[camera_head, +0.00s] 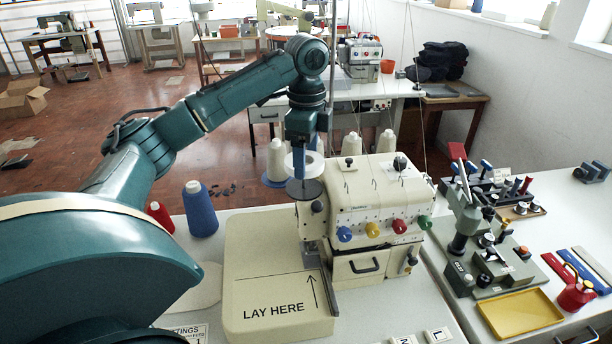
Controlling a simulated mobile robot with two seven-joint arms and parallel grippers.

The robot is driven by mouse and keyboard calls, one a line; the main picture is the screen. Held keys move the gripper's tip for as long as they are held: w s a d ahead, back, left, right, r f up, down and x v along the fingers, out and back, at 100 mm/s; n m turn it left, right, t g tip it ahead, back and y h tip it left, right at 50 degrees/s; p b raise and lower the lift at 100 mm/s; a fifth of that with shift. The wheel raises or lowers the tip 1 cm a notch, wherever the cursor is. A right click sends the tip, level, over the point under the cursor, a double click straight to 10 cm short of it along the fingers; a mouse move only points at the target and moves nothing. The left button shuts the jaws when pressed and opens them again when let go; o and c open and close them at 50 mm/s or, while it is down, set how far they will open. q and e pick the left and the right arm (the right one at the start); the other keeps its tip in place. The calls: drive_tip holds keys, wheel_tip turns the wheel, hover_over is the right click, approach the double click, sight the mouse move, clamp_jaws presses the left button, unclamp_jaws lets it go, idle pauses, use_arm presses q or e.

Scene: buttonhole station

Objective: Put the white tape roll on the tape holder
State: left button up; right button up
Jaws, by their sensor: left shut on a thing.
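The white tape roll (313,165) is in the camera_head view, just above and left of the cream sewing machine. My left gripper (299,168) comes down from above and is shut on it. The gripper fingers cover part of the roll. A dark round disc, which looks like the tape holder (305,190), sits at the machine's left upper corner, just below the roll. I cannot tell whether the roll touches the disc. My right gripper is not in view.
The cream sewing machine (375,208) has coloured knobs, with white thread cones (387,143) behind it. A cream bed marked LAY HERE (258,268) lies in front left. A blue cone (200,212) and red cone (160,218) stand left. A yellow tray (522,314) lies at right.

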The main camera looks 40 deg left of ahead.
sight(306, 188)
use_arm(q)
drive_tip(key=shift+f, duration=2.55)
drive_tip(key=o, duration=0.9)
drive_tip(key=shift+f, duration=0.1)
drive_tip(key=shift+o, duration=0.2)
wheel_tip(306, 188, up, 12)
